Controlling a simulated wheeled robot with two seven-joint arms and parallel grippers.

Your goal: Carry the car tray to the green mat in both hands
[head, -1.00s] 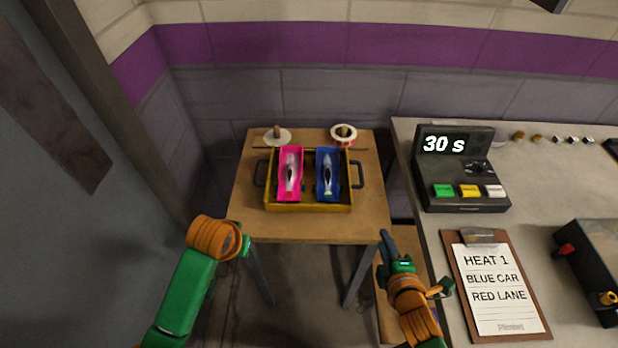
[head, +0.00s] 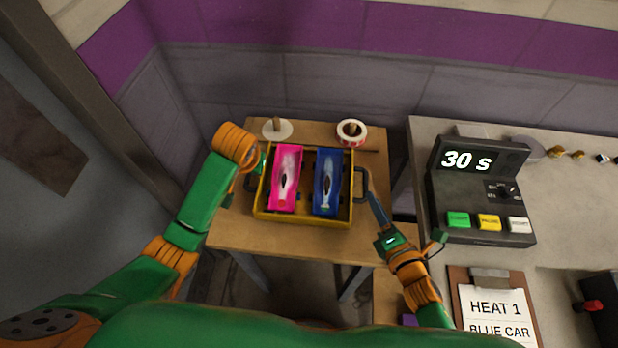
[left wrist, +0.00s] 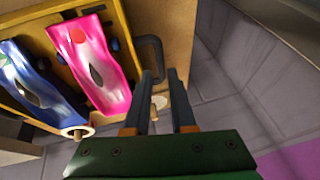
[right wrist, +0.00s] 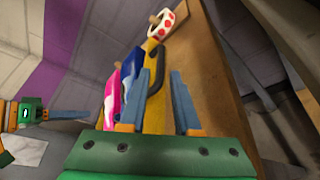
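The yellow car tray (head: 300,218) rests on a small wooden table, with a pink car (head: 286,178) and a blue car (head: 326,182) in it. Its right handle (head: 361,185) is dark. My left gripper (left wrist: 160,72) is open just off the tray's left handle (left wrist: 152,52); in the head view my forearm mostly hides it. My right gripper (right wrist: 160,71) is open, its fingers on either side of the right handle (right wrist: 157,68) as seen in the right wrist view; contact cannot be told. The green mat is not in view.
The wooden table (head: 232,225) also holds a white spool (head: 277,129) and a red-and-white roll (head: 351,131) behind the tray. A grey counter (head: 427,150) at the right carries a timer box (head: 480,190) and a clipboard (head: 490,273). Walls stand behind and left.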

